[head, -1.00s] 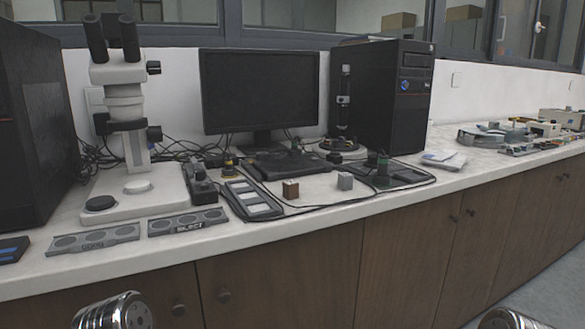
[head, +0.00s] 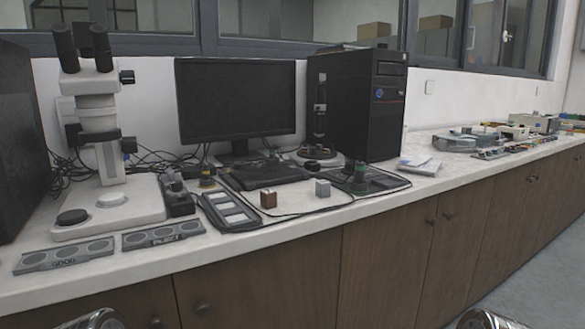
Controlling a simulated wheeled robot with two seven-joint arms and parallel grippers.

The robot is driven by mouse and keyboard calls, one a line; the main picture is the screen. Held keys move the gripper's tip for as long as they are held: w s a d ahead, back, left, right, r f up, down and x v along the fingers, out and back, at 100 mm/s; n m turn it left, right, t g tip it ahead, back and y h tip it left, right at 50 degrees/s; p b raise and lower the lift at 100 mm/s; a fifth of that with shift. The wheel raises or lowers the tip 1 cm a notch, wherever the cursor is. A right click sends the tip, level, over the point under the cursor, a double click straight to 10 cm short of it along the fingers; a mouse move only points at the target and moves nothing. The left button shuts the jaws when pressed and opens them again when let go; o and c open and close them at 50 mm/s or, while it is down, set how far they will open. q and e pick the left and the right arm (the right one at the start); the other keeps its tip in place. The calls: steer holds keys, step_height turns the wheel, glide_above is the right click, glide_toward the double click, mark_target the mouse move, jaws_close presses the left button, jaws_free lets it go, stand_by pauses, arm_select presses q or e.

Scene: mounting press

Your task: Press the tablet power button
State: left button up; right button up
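No tablet can be made out for certain. A flat dark slab (head: 264,174), which may be a tablet or a keyboard, lies on the bench in front of the monitor (head: 236,103). No power button can be made out. Rounded metal parts of my two arms show at the bottom edge, one at left and one at right. Both grippers are outside the view.
A black computer tower (head: 358,105) stands behind.

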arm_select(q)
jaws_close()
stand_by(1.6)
